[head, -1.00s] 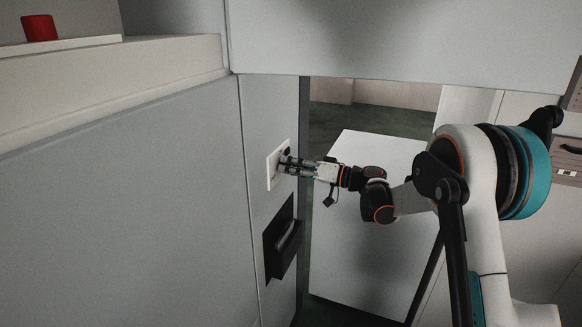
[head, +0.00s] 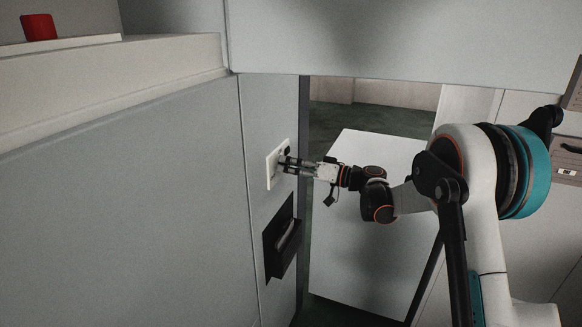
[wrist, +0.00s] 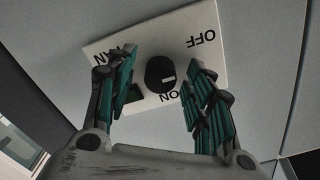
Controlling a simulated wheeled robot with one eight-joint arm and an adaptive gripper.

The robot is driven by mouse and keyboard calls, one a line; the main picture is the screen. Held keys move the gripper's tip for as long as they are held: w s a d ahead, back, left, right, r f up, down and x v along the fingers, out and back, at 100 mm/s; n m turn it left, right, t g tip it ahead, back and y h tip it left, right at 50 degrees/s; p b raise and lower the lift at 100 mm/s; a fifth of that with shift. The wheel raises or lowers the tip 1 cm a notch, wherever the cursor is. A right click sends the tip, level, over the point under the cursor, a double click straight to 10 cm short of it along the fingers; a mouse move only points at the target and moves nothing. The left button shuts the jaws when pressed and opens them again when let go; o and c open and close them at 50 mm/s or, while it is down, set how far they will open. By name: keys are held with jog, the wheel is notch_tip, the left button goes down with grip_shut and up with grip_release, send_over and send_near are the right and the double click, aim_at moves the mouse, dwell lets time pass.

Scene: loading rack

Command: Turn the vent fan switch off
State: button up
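The vent fan switch is a white plate with a dark round knob, mounted on the grey wall. In the head view the plate (head: 271,172) is left of my gripper (head: 287,163), whose fingertips are at it. In the wrist view the plate (wrist: 200,27) carries the words FAN, ON and OFF, upside down. The dark knob (wrist: 158,72) has a pale mark on its side towards ON. My gripper (wrist: 160,88) is open, with one finger on each side of the knob. I cannot tell whether either finger touches it.
A black wall pocket (head: 273,250) sits below the switch. A white panel (head: 365,262) stands right of it, under my arm. A red object (head: 39,27) rests on a ledge at the upper left. The grey wall (head: 120,215) left of the switch is bare.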

jog(key=v, duration=1.2)
jog(key=shift+r, duration=0.1)
